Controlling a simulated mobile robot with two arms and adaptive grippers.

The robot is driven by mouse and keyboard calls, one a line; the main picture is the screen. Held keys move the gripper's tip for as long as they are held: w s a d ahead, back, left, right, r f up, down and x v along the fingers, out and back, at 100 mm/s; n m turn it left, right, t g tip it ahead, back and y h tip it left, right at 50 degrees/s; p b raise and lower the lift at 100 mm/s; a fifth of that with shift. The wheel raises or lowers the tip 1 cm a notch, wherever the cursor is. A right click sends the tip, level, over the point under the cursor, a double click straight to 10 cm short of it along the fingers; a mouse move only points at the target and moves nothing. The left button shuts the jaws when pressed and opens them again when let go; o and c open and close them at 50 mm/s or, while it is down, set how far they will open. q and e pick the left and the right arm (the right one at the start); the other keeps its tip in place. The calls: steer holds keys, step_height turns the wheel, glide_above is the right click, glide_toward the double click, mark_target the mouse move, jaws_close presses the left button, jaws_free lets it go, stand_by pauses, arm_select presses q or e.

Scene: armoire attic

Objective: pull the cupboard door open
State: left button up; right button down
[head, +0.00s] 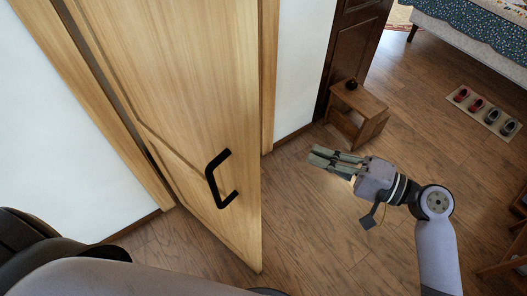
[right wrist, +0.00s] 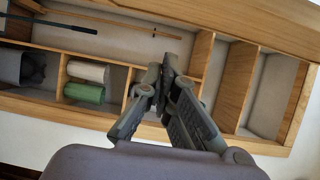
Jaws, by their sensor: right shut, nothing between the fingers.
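The cupboard door (head: 185,90) is light wood and stands swung out from its frame, its lower free corner over the floor. A black bar handle (head: 219,180) is on its face near the free edge. My right gripper (head: 322,156) is to the right of the door's free edge, apart from door and handle. It is shut with nothing in it. In the right wrist view, the gripper (right wrist: 166,78) points towards the open cupboard interior, with wooden shelves (right wrist: 203,60). My left gripper is not in view.
A small wooden stool (head: 358,110) with a dark object on it stands behind my right gripper. Shoes on a mat (head: 485,110) and a bed (head: 470,25) are at upper right. White (right wrist: 88,72) and green (right wrist: 84,93) rolls lie in the cupboard. The middle floor is clear.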

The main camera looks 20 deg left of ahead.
steer(key=s+a+p, duration=0.1)
steer(key=a+p, duration=0.2)
steer(key=a, duration=0.2)
steer(key=s+a+r+p, duration=0.1)
steer(key=a+p, duration=0.2)
steer(key=a, duration=0.3)
steer(key=shift+s+a+r+g, duration=0.15)
steer(key=shift+s+a+g, duration=0.15)
steer(key=shift+s, duration=0.05)
